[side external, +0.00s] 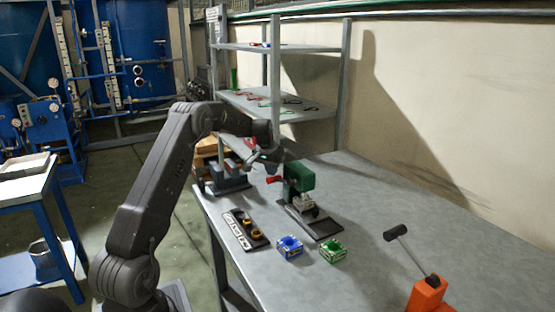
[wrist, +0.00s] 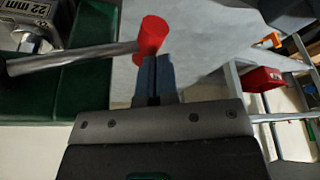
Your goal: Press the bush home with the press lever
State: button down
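The green press (side external: 300,177) stands on a dark base near the back of the grey bench. Its lever has a red knob (side external: 273,179) sticking out to the left. In the wrist view the silver lever rod (wrist: 75,57) runs from the green press body (wrist: 70,88) to the red knob (wrist: 152,35). My gripper (wrist: 156,62) is shut, its fingers together with nothing seen between them. The fingertips are at the knob's lower edge in that view; I cannot tell whether they touch. A metal block (side external: 309,203) sits under the press head. I cannot make out the bush.
A dark rack (side external: 262,241) with yellow rings, a blue block (side external: 289,247) and a green block (side external: 332,251) stand before the press. An orange lever device (side external: 427,294) is at front right. Shelving (side external: 345,85) rises behind.

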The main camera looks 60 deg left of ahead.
notch_tip(320, 180, up, 13)
dwell(1.1)
dwell(0.6)
jog(key=s+d+r+m+t, duration=0.1)
jog(key=s+d+r, duration=0.3)
jog(key=d, duration=0.9)
jog(key=s+d+r+m, duration=0.2)
jog(key=d+r, duration=0.3)
jog(key=d, duration=0.7)
jog(key=s+d+f+m, duration=0.1)
jog(key=s+d+f, duration=0.1)
jog(key=s+d, duration=0.3)
jog(key=s+d+f+m+t+h, duration=0.1)
jog(key=s+d+f, duration=0.2)
jog(key=s+d, duration=0.3)
jog(key=s+d+f+m, duration=0.1)
jog(key=s+d+f, duration=0.1)
jog(key=s+d, duration=0.4)
jog(key=s, duration=0.4)
jog(key=shift+s+f+h, duration=0.25)
jog(key=shift+s+h, duration=0.15)
